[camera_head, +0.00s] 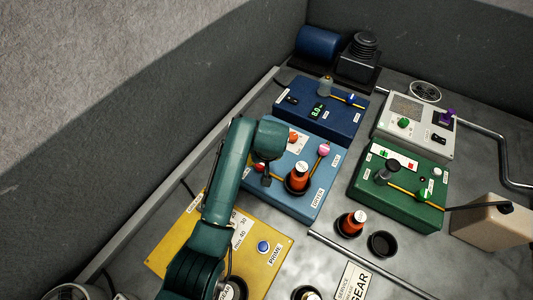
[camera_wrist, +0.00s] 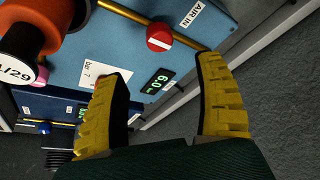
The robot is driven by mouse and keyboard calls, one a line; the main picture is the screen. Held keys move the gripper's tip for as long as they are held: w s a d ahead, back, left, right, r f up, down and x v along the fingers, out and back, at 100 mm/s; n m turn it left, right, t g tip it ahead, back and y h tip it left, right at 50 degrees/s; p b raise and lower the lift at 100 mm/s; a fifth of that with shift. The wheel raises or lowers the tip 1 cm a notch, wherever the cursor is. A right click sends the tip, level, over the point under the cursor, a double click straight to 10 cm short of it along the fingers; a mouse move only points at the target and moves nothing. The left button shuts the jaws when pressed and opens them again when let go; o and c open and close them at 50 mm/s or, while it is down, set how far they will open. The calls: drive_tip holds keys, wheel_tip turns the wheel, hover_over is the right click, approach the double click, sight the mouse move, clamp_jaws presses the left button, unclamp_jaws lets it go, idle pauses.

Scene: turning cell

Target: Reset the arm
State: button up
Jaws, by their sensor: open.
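My arm is the green jointed arm (camera_head: 213,205) reaching up over the yellow and light blue boxes in the head view. My gripper (camera_wrist: 168,98) shows in the wrist view with its two yellow ribbed fingers spread apart and nothing between them. The light blue box (camera_wrist: 110,40) lies just beyond the fingers, with a red knob (camera_wrist: 160,37) and a lit green display (camera_wrist: 155,82). In the head view my gripper (camera_head: 267,174) is at the left part of the light blue box (camera_head: 310,206), partly hidden by my arm. I cannot tell whether it touches the box.
An orange bottle (camera_head: 298,178) stands on the light blue box. A second orange bottle (camera_head: 350,223) stands beside a black ring (camera_head: 382,244). A yellow box (camera_head: 262,272), green box (camera_head: 405,208), dark blue box (camera_head: 335,118) and grey box (camera_head: 425,148) crowd the bench. A metal rail (camera_head: 365,265) runs in front.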

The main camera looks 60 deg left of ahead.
idle(0.3)
drive_tip(key=w+d+r+m+t+y, duration=0.2)
drive_tip(key=w+d+r+m+t, duration=0.35)
drive_tip(key=w+d+r, duration=0.6)
drive_tip(key=w+d+r+m+t+h, duration=0.1)
drive_tip(key=w+d+r+m+t, duration=0.3)
drive_tip(key=d+r, duration=0.55)
drive_tip(key=w+d+r+m+t+h, duration=0.1)
drive_tip(key=d+r+t, duration=0.4)
drive_tip(key=d+r, duration=0.45)
drive_tip(key=s+d+r+m+t+h, duration=0.2)
drive_tip(key=s+d+r+m+t, duration=0.1)
drive_tip(key=s+d+r, duration=0.4)
drive_tip(key=s+d+r+m+t+h, duration=0.3)
drive_tip(key=s+d+r+t, duration=0.15)
drive_tip(key=d, duration=0.45)
wheel_tip(320, 180, up, 32)
drive_tip(key=p, duration=3)
drive_tip(key=shift+w+g+p, duration=0.15)
drive_tip(key=shift+g+p, duration=0.15)
